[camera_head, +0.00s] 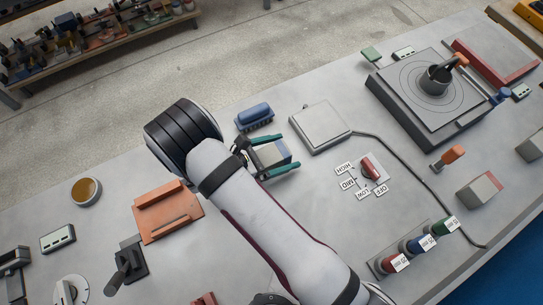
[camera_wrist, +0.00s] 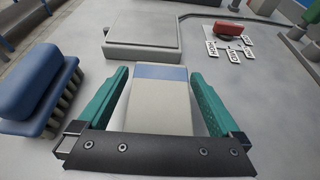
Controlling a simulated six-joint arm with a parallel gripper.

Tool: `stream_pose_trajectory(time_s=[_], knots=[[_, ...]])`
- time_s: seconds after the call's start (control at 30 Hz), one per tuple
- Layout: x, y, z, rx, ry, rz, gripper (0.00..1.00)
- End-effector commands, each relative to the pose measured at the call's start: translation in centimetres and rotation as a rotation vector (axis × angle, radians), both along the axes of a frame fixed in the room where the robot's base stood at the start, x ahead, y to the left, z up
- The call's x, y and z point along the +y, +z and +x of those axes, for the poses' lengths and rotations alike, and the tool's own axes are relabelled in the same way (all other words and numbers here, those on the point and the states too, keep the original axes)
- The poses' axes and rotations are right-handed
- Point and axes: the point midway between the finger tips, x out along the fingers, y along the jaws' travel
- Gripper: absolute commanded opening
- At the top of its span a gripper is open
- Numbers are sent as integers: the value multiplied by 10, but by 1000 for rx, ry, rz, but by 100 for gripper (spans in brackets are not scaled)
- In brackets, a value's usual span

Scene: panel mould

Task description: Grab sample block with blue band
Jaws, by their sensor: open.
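The sample block (camera_wrist: 160,102) is a pale grey block with a blue band across its far end. In the wrist view it lies between the two green fingers of my gripper (camera_wrist: 160,95), with a gap on each side. In the head view the block (camera_head: 273,153) shows between the green fingers of my gripper (camera_head: 272,158), partly covered by the gripper's body. My gripper is open around the block and does not visibly press on it. The block's near end is hidden behind the dark gripper bar in the wrist view.
A blue brush (camera_wrist: 42,88) stands close left of the gripper. A grey square plate (camera_head: 320,127) with a cable lies just beyond the block. A red rotary switch (camera_head: 371,168) with labels is to the right.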

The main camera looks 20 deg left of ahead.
Motion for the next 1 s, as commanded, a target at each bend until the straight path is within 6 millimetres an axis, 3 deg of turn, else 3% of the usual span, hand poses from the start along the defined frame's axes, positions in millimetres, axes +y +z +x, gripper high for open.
stream_pose_trajectory(time_s=[0.17, 0.7, 1.0], knots=[[0, 0, 0, 0, 0, 0, 96], [0, 0, 0, -1, 0, -1, 0], [1, 2, 0, -1, 0, 0, 0]])
